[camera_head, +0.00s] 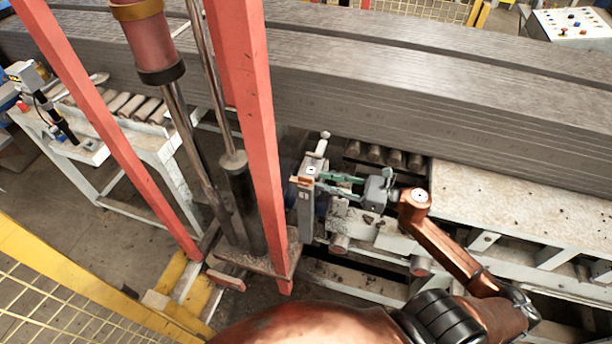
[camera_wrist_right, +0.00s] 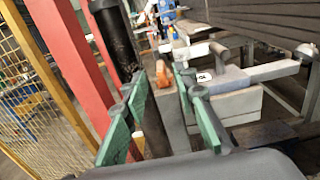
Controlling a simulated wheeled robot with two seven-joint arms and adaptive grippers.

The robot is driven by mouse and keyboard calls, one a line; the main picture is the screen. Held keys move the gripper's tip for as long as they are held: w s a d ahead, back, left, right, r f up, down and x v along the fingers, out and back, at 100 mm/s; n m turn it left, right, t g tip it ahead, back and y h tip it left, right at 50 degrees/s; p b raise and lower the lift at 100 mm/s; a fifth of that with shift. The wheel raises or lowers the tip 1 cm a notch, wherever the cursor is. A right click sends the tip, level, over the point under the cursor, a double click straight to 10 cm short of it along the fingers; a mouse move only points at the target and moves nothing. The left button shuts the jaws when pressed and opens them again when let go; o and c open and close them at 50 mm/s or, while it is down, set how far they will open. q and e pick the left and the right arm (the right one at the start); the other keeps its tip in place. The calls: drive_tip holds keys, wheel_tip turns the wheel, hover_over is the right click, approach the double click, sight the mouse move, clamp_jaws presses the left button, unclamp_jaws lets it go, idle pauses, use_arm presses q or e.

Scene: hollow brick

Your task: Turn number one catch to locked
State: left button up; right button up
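A small orange catch (camera_head: 303,181) sits on a grey upright post (camera_head: 305,215) beside the machine bed. The post has a small white label on top (camera_wrist_right: 203,76) with a dark mark, too small to read. My right gripper (camera_head: 321,182) reaches in from the right with green fingers. In the right wrist view the orange catch (camera_wrist_right: 164,74) lies ahead, in the gap between the two finger ends. The fingers are apart; whether either touches the catch I cannot tell. My left gripper is in neither view.
A light grey lever (camera_head: 320,148) with a pale knob rises behind the post. A red frame leg (camera_head: 252,120) and a black cylinder (camera_head: 240,205) stand close on the left. Long grey boards (camera_head: 450,90) lie behind, above rollers (camera_head: 385,155).

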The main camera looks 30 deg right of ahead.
sight(306, 176)
drive_tip(key=p+x, duration=0.1)
drive_tip(key=x, duration=0.5)
drive_tip(key=shift+w+a, duration=0.25)
drive_tip(key=shift+w, duration=0.1)
drive_tip(key=shift+c, duration=0.4)
clamp_jaws()
